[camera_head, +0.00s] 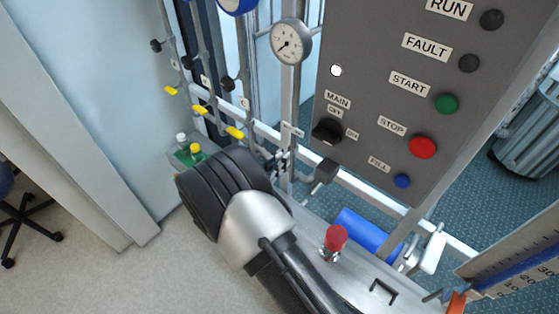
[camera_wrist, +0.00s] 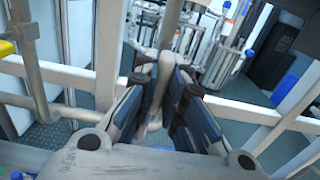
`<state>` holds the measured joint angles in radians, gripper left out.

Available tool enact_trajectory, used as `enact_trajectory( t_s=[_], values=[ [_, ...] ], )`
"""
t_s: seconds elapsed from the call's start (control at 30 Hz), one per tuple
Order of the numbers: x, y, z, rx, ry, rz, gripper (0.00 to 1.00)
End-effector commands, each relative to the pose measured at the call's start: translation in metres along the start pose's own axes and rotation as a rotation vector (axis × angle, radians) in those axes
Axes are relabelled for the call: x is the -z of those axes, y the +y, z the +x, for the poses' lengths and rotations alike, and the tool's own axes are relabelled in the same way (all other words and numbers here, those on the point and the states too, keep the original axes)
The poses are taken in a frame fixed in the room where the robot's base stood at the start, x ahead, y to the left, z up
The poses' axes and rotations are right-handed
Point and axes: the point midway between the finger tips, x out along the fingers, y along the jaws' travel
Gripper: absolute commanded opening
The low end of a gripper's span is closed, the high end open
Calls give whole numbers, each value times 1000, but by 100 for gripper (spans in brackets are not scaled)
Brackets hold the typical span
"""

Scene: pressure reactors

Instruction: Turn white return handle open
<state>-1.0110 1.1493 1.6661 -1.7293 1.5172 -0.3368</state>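A white handle (camera_head: 433,252) stands at the lower right of the head view, on the metal frame below the control panel. It may be the white return handle. My gripper is hidden in the head view, where my arm crosses the lower middle. In the wrist view my gripper (camera_wrist: 163,88) has its dark fingers angled close together. A grey curved tube (camera_wrist: 162,75) shows between and beyond the fingertips. I cannot tell whether the fingers touch it. I cannot match this tube to the white handle.
The grey panel (camera_head: 365,110) with its knobs and buttons stands right of my arm. A red knob (camera_head: 335,238) and a blue cylinder (camera_head: 367,232) are near the lower frame. Several yellow levers (camera_head: 235,132) line the pipes at left. Open floor (camera_head: 120,280) lies at lower left.

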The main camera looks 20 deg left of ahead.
Motion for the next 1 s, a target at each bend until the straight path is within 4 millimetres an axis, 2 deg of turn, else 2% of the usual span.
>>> enact_trajectory(
  t_s=[0.03,0.3,0.67,0.77,1.0],
  values=[
    [0,0,0,0,-1,-2,13],
    [0,0,0,0,0,-1,31],
    [0,0,-3,-1,0,0,31],
    [0,1,-14,-2,0,-1,31],
    [0,1,-64,-5,0,-1,31]
  ],
)
